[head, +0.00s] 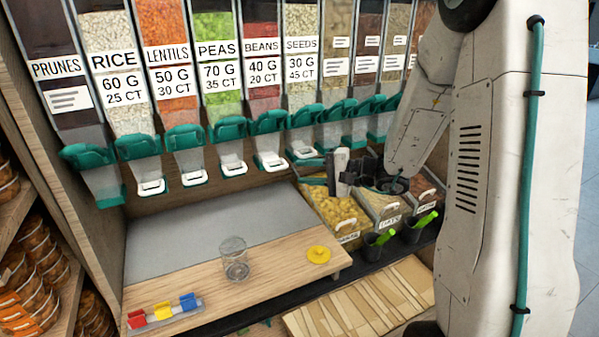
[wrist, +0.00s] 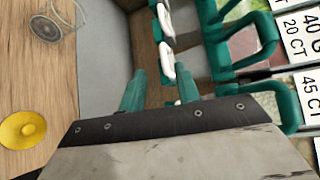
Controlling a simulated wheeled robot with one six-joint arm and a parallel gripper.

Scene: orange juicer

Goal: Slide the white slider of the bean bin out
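The bean bin (head: 262,75), labelled BEANS, hangs in the row of bins, with a teal dispenser (head: 268,122) at its foot. Its white slider (head: 270,163) shows below the dispenser, above the grey surface. My gripper (head: 346,170) is to the right of this slider and apart from it, over the bulk crates. In the wrist view, the two teal fingers of my gripper (wrist: 160,92) stand apart with nothing between them. White sliders (wrist: 166,24) show beyond the fingertips there; I cannot tell for certain which belongs to the bean bin.
A clear glass (head: 235,260) and a yellow disc (head: 319,254) stand on the wooden board (head: 210,285). Red, yellow and blue blocks (head: 163,310) sit front left. Crates (head: 345,235) and dark cups with green scoops (head: 377,242) are at the right. Neighbouring dispensers crowd the bean bin's sides.

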